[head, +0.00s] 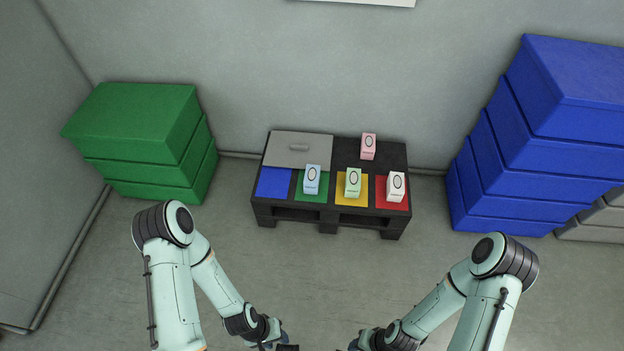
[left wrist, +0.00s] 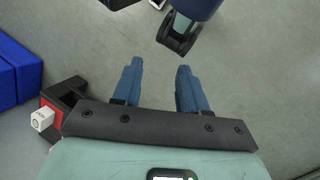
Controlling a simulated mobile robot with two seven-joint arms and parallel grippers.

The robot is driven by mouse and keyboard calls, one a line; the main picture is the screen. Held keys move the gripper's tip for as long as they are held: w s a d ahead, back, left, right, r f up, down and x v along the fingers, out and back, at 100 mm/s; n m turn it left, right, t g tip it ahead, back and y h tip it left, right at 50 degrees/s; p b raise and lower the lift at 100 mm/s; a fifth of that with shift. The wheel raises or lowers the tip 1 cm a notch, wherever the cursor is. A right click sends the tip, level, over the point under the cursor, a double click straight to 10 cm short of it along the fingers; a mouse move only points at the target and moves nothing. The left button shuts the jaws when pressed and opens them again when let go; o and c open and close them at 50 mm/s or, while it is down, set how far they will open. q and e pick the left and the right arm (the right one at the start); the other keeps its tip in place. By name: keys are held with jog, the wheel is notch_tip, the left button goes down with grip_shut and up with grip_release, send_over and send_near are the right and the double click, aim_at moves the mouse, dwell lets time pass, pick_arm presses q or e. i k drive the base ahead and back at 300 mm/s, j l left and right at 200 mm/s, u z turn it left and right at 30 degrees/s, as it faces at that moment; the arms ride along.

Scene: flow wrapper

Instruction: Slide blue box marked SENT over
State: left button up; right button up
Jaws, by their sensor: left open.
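A light blue box (head: 312,180) stands upright on the green square (head: 299,197) of a low black pallet-like stand (head: 263,209). It bears an oval mark; its lettering is too small to read. The blue square (head: 273,182) to its left is bare. My left gripper (left wrist: 160,66) is open and empty, its fingers apart above the floor. In the head view it sits at the bottom edge, well short of the stand. My right gripper (head: 361,343) is also at the bottom edge, partly cut off; its fingers are unclear.
A pale green box (head: 352,183) stands on yellow, a white box (head: 396,187) on red, a pink box (head: 368,146) behind. Green crates (head: 140,130) and blue crates (head: 540,120) flank the stand. Floor in front is clear.

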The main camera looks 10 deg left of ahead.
aim_at(311, 181)
jog(key=i+l+z, duration=0.3)
jog(key=i, duration=0.45)
jog(key=i+z, duration=0.3)
jog(key=i, duration=0.45)
